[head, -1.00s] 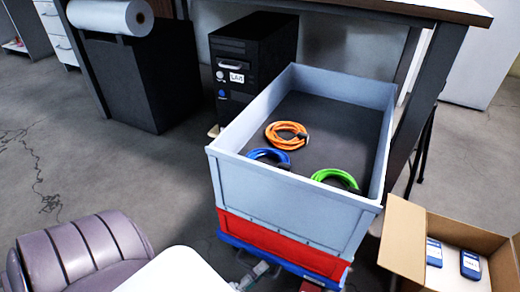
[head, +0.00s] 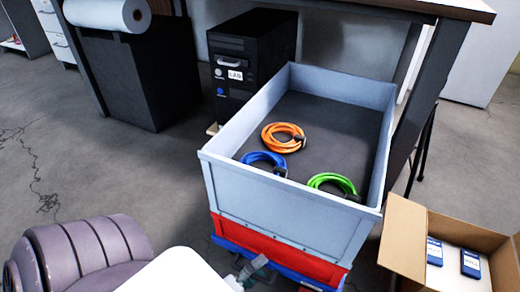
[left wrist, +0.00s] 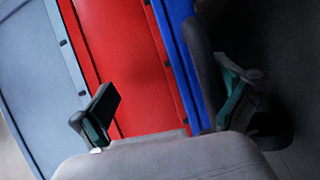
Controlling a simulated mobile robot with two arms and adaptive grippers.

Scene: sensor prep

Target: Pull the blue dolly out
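The blue dolly (head: 230,246) shows as a low blue strip under a red crate (head: 270,252), with a grey crate (head: 280,205) stacked on top. Most of the dolly is hidden by the crates. My left gripper (head: 254,270) is low at the dolly's near side. In the left wrist view, its two fingers (left wrist: 155,92) stand apart, one in front of the red crate and the other beside the blue dolly (left wrist: 178,45). I cannot tell whether that finger touches the dolly. My right gripper is not in view.
Orange (head: 283,138), blue (head: 264,160) and green (head: 331,184) cables lie in the grey crate. A table (head: 345,8) overhangs the far end, with a black computer (head: 250,65) behind. An open cardboard box (head: 405,240) stands close at the right.

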